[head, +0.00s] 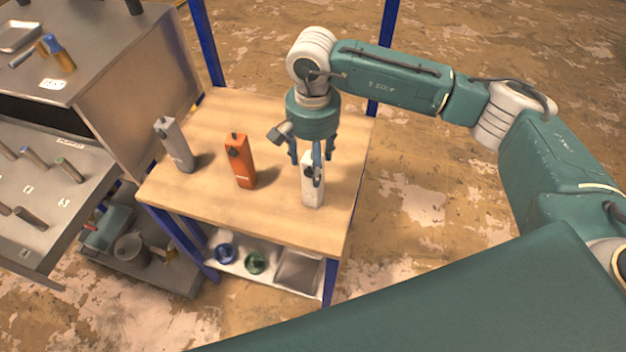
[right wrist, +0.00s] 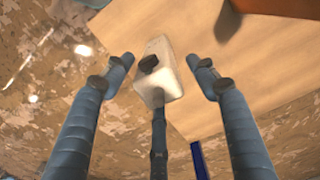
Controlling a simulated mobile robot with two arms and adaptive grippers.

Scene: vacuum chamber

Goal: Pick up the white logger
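The white logger (head: 312,190) stands upright on the wooden table (head: 215,212), near its right front part. My right gripper (head: 314,160) points down right above and around the logger's top. In the right wrist view the logger (right wrist: 158,75), with a dark knob on it, lies between the spread fingers of the gripper (right wrist: 160,85). Gaps show between the side fingers and the logger, so the gripper is open. The third finger's tip overlaps the logger's near end in that view; contact cannot be told. My left gripper is not in view.
An orange logger (head: 240,162) and a grey logger (head: 174,145) stand to the left on the same table. A shelf below holds a blue bowl (head: 226,253) and a green bowl (head: 255,263). A metal workbench (head: 120,85) stands close on the left.

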